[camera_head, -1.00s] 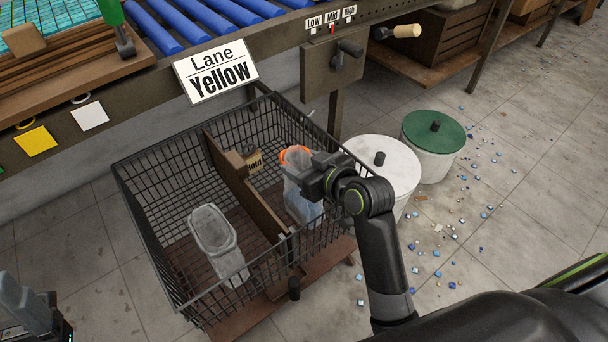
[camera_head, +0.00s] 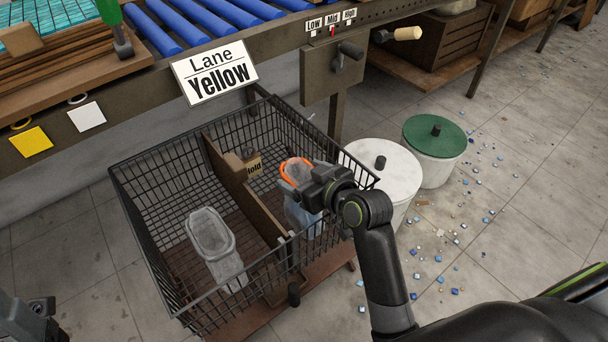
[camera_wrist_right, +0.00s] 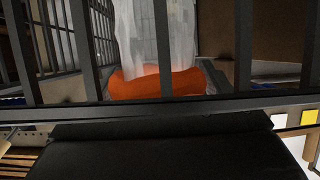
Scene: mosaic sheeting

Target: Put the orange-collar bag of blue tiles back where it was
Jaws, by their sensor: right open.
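The bag of blue tiles (camera_head: 303,217) with the orange collar (camera_head: 297,170) is in the right compartment of the wire basket (camera_head: 128,190). The collar forms a ring at its top, and tiles show bluish through the clear lower part. My right gripper (camera_head: 307,188) is open at the bag's right side, just below the collar; I cannot tell if it touches. In the right wrist view, the orange collar (camera_wrist_right: 155,83) and pale bag show behind dark basket wires. A dark part of my left arm shows at the bottom left; its fingers are not clear.
A "Hold" tag (camera_head: 254,166) is by the divider. White (camera_head: 395,175) and green-lidded (camera_head: 435,150) bins stand right, with loose tiles on the floor. The roller conveyor (camera_head: 205,15) is above.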

